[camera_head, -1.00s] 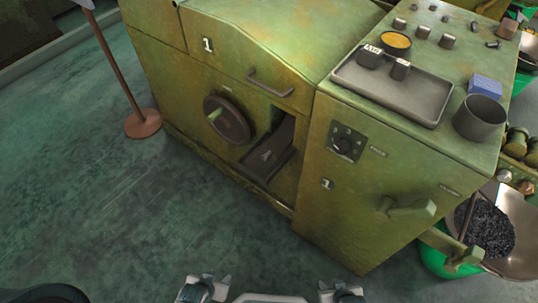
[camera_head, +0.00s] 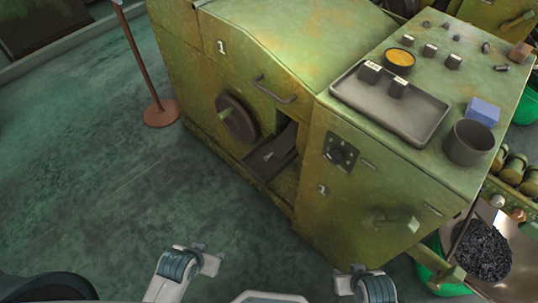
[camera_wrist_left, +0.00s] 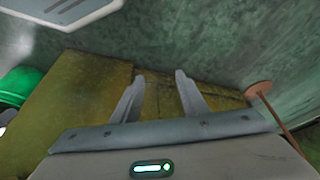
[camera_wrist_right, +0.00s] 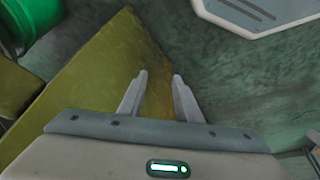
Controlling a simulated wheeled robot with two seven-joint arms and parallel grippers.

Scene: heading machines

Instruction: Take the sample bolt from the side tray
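A dark chute-like tray (camera_head: 262,165) sits in the opening low on the green machine's side. A small pale piece (camera_head: 268,155), possibly the sample bolt, lies in it; it is too small to be sure. My left gripper (camera_wrist_left: 158,75) is open and empty, with the machine's green side beyond its fingers. In the head view both arms show at the bottom edge, well short of the tray.
A grey tray (camera_head: 430,138) with two labelled dark blocks, a yellow-filled bowl (camera_head: 399,60), a dark cup (camera_head: 468,142) and a blue box (camera_head: 482,111) stand on the machine top. A handwheel (camera_head: 237,118) projects beside the opening. The post's round base (camera_head: 161,113) stands left. Floor before the machine is clear.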

